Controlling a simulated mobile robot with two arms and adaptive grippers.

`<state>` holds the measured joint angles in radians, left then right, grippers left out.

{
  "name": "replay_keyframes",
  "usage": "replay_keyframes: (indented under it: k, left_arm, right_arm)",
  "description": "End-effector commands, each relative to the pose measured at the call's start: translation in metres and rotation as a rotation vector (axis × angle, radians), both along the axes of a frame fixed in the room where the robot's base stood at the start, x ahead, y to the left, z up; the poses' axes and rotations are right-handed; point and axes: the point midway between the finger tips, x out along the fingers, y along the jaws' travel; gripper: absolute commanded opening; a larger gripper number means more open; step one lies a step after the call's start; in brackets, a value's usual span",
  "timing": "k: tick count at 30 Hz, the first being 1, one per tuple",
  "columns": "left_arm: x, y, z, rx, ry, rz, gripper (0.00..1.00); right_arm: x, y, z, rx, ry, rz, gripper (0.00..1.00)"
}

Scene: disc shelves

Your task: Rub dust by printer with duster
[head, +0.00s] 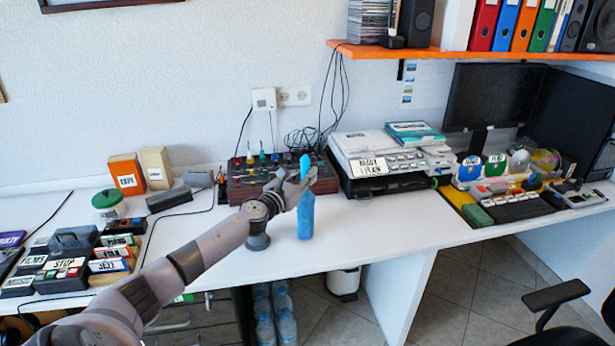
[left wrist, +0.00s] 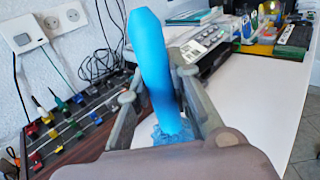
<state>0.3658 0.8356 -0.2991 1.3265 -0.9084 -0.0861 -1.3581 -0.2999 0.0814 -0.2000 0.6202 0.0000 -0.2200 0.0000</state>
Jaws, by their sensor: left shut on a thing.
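My left gripper (head: 308,182) is shut on a blue duster (head: 306,217) and holds it upright over the white desk, in front of the printer's left side. In the left wrist view the duster (left wrist: 155,70) stands between the two fingers, its handle up and its ruffled lower end near the desk top. I cannot tell whether that end touches the desk. The white and black printer (head: 385,162) stands to the right of the gripper, apart from it. I cannot make out any dust on the desk. My right gripper is not in view.
A brown rack of tools (head: 250,184) stands behind the gripper at the wall. Labelled boxes (head: 66,268) crowd the desk's left part. The desk (head: 400,225) in front of the printer is clear. An orange shelf (head: 450,53) hangs above.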

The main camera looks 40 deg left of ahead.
Motion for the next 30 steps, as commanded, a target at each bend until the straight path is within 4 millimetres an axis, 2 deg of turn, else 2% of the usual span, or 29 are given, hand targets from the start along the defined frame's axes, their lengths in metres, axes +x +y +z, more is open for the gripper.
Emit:
replay_keyframes:
  k: [5, 21, 30]
  left_arm:
    - [0.0, 0.0, 0.005, 0.0, -0.001, 0.0, 0.0]
    - [0.0, 0.0, 0.059, 0.001, -0.001, 0.001, 0.0]
    - [0.0, 0.0, 0.061, 0.0, -0.001, 0.0, 0.0]
  right_arm:
    - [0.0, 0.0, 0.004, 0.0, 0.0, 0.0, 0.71]
    - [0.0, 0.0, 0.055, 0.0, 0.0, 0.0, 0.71]
    - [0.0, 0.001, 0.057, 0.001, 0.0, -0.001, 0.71]
